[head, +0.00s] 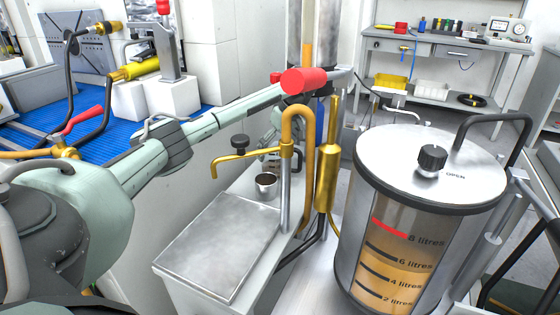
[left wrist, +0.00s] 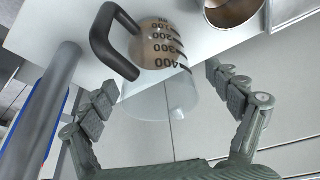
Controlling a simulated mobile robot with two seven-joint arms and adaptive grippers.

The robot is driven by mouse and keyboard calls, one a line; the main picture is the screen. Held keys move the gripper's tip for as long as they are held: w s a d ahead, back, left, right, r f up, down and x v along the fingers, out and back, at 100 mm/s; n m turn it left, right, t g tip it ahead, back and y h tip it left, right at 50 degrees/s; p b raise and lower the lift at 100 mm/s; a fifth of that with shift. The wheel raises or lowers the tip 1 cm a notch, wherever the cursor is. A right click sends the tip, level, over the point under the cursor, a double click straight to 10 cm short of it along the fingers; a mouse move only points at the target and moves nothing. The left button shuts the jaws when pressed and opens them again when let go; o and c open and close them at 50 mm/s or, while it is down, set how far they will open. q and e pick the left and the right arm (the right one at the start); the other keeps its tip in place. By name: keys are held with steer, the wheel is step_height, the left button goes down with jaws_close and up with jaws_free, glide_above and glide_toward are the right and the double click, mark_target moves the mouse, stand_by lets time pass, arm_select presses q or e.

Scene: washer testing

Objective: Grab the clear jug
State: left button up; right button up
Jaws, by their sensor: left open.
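The clear jug (left wrist: 163,55) shows in the left wrist view with black volume marks and a black handle (left wrist: 108,42). It appears upside down there and stands at the edge of a pale surface. My left gripper (left wrist: 160,78) is open, with one finger on each side of the jug's lower picture end. Gaps show beside the jug, and I see no grip on it. In the head view the jug (head: 271,165) is small and partly hidden behind the metal cup (head: 266,184) and the brass tap. My right gripper is not in view.
The brass tap (head: 240,155) and its post stand close to the jug. A large measuring tank (head: 420,220) stands at right. The metal top (head: 220,245) in front is bare. A bench (head: 450,50) is behind.

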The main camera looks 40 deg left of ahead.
arm_select(q)
steer(key=x, duration=0.4)
steer(key=shift+w+f, duration=0.15)
steer(key=shift+f, duration=0.3)
steer(key=shift+d, duration=0.1)
steer(key=c, duration=1.3)
steer(key=shift+r, duration=0.15)
